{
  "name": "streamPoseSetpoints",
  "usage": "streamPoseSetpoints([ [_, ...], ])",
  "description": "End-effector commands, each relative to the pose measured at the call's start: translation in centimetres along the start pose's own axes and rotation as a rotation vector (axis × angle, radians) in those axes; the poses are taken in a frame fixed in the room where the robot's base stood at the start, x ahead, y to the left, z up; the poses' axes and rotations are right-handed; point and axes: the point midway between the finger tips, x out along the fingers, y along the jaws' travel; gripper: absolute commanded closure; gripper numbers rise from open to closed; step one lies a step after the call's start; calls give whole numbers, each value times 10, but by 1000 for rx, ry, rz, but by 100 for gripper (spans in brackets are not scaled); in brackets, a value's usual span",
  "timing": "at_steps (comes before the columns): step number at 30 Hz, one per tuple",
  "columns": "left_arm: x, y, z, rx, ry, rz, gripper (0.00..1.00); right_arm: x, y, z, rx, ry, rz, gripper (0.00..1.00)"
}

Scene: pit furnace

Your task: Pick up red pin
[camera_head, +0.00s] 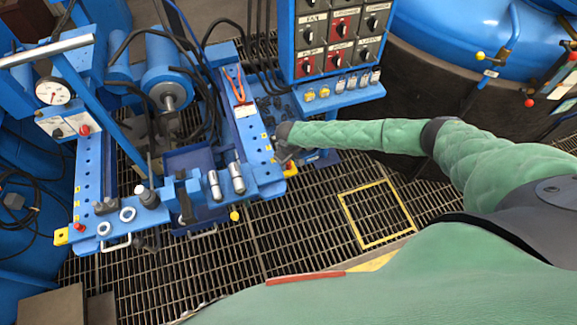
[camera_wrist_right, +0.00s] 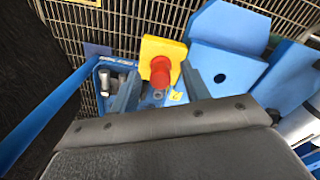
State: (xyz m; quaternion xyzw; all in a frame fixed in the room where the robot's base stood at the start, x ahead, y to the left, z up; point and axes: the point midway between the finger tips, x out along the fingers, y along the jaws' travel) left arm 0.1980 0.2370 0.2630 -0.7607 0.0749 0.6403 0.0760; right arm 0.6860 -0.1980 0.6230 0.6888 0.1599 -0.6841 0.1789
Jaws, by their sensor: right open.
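The red pin (camera_wrist_right: 160,71) shows in the right wrist view as a round red head standing in front of a yellow plate (camera_wrist_right: 163,50). My right gripper (camera_wrist_right: 159,74) is open, with one finger on each side of the pin in that picture. I cannot tell whether the fingers touch it. In the head view my right gripper (camera_head: 284,156) is at the right end of the blue bench (camera_head: 250,135), just above the yellow plate (camera_head: 291,171). The pin is mostly hidden there. My left gripper is not in view.
A switch panel (camera_head: 338,38) with a ledge stands behind my right gripper. Metal cylinders (camera_head: 237,178), a motor (camera_head: 167,68) and hoses crowd the bench. Other red knobs (camera_head: 79,226) sit at its left. The grating (camera_head: 300,225) in front is clear.

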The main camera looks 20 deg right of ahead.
Motion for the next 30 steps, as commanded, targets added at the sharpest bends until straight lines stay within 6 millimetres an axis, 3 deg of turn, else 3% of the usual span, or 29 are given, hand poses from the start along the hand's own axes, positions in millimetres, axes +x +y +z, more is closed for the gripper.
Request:
streamPoseSetpoints([
  [3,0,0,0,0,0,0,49,0,0,0,0,0,0,57],
  [10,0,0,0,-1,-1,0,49,0,0,0,0,0,0,100],
  [19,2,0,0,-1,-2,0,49,-2,0,0,0,0,0,100],
  [23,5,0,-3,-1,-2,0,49,-12,1,0,1,1,0,100],
  [27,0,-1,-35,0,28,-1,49,-36,2,0,0,1,0,100],
  [30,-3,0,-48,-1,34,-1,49,-55,2,0,-1,3,0,100],
])
